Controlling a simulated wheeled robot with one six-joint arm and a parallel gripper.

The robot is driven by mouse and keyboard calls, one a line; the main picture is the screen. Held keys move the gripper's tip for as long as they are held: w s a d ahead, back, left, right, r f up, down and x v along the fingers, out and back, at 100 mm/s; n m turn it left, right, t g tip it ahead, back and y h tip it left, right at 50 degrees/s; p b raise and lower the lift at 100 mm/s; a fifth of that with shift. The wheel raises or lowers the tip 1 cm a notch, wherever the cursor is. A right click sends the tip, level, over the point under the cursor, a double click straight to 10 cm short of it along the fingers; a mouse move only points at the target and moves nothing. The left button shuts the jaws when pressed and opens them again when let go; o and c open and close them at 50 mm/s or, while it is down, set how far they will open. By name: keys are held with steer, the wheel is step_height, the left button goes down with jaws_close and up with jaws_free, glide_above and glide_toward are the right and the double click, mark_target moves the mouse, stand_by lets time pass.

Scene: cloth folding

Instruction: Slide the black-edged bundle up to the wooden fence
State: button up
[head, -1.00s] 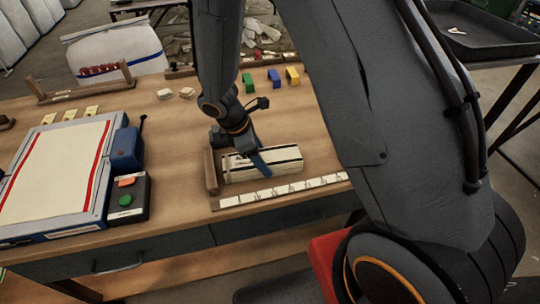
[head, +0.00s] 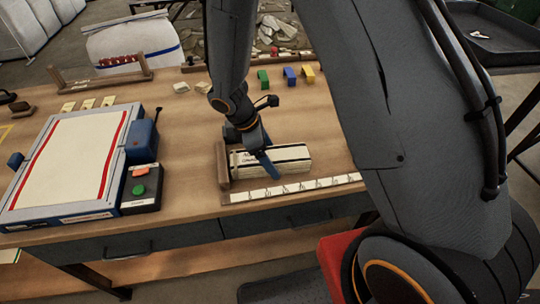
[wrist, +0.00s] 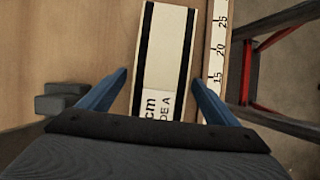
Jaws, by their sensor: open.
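The black-edged bundle (head: 291,161) is a long cream roll with black stripes, lying flat on the wooden table. In the wrist view the bundle (wrist: 165,50) runs lengthwise between my fingers. The wooden fence (head: 222,161) is a short upright bar at its left end. The bundle's left end is very close to the fence; I cannot tell whether they touch. My gripper (head: 268,166) is low at the bundle's left half. In the wrist view my gripper (wrist: 161,78) is open, with one blue finger on each side of the bundle and gaps beside both.
A white ruler strip (head: 300,187) lies along the table's front edge, in front of the bundle. A folding board (head: 70,165) and a button box (head: 140,188) stand to the left. Green, blue and yellow blocks (head: 289,75) stand behind. The table right of the bundle is clear.

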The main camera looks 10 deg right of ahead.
steer(key=shift+b+v, duration=0.75)
steer(key=shift+v, duration=3.15)
steer(key=s+d+r+m+t+y, duration=0.1)
steer(key=s+d+r+m+y, duration=0.3)
steer(key=m, duration=1.3)
steer(key=s+d+r, duration=0.3)
steer(key=s+d, duration=0.2)
steer(key=s, duration=0.1)
steer(key=shift+d+r+t+y, duration=0.25)
steer(key=shift+d+t+y, duration=0.05)
steer(key=shift+t, duration=0.1)
